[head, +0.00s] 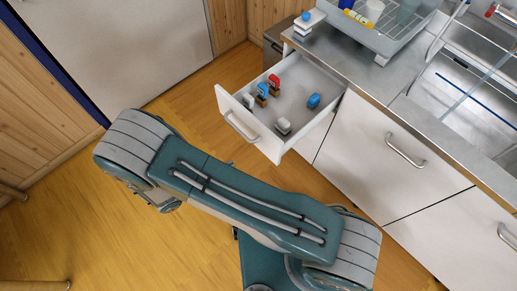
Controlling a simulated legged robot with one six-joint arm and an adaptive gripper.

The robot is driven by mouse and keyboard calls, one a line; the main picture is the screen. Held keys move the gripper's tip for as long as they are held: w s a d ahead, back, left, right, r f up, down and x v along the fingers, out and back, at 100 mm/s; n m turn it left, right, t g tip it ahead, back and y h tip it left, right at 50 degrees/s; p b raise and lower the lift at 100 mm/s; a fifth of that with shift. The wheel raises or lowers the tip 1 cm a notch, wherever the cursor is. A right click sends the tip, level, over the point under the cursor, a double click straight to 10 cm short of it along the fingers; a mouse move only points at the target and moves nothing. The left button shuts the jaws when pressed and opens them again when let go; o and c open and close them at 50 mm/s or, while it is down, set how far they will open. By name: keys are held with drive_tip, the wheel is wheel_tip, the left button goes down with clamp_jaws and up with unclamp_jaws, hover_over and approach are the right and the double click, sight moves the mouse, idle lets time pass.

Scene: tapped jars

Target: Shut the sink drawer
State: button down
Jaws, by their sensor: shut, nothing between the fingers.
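The sink drawer (307,88) is pulled well out from the counter in the head view, with its white front (250,128) and metal handle (240,127) towards the left. Several small items lie in it: a red-topped one (273,83), blue-topped ones (262,91), a blue one (313,101) and a white and grey one (284,126). My arm spans the lower left, in front of and below the drawer. My gripper cannot be made out; my arm's upper links hide what lies beneath them.
The steel counter (372,84) holds a dish rack (388,42) and a sink (470,90). Closed cabinet fronts (375,155) with handles run to the right of the drawer. Open wooden floor (205,100) lies left of the drawer front, up to a pale panel (125,45).

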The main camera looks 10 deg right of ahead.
sight(264, 146)
wheel_tip(264, 146, down, 4)
drive_tip(key=s+a+f+n+t, duration=0.1)
drive_tip(key=s+n+t, duration=0.1)
drive_tip(key=n+t, duration=0.15)
drive_tip(key=x, duration=1.4)
drive_tip(key=shift+w+a+r, duration=0.1)
drive_tip(key=shift+w+r, duration=0.1)
